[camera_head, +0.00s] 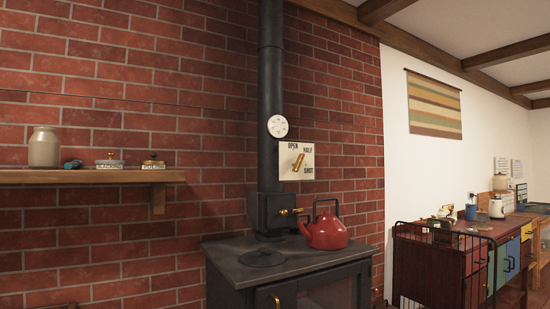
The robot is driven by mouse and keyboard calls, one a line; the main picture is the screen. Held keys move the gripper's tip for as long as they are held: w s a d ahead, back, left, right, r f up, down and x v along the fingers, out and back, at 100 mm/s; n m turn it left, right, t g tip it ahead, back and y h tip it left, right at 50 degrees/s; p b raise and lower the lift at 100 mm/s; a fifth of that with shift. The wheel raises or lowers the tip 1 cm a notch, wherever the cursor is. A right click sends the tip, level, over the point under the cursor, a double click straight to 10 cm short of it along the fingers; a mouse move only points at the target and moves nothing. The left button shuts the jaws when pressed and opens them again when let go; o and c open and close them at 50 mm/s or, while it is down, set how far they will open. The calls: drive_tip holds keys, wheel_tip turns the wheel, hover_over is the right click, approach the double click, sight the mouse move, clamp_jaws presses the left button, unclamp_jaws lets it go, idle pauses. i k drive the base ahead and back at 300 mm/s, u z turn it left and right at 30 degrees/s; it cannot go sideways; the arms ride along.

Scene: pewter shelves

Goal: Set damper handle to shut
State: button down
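A pale damper plate (284,172) is mounted at the black stovepipe (270,95), with the words OPEN at its top left, HALF at its right and SHUT at its lower right. A brass damper handle (297,161) sits on the plate, tilted with its upper end to the right. Which mark it is set to is hard to tell at this size. A second, horizontal brass handle (290,212) is on the black box at the pipe's foot. My gripper is not in view.
Below is a black stove (290,265) with a red kettle (325,232) on top. A round gauge (277,126) is above the plate. A wooden shelf (90,177) holds a jar and small containers at left. A black wire rack (430,262) and coloured cabinets stand at right.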

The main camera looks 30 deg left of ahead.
sight(297, 166)
drive_tip(key=u, duration=0.75)
drive_tip(key=i, duration=0.95)
drive_tip(key=u, duration=0.75)
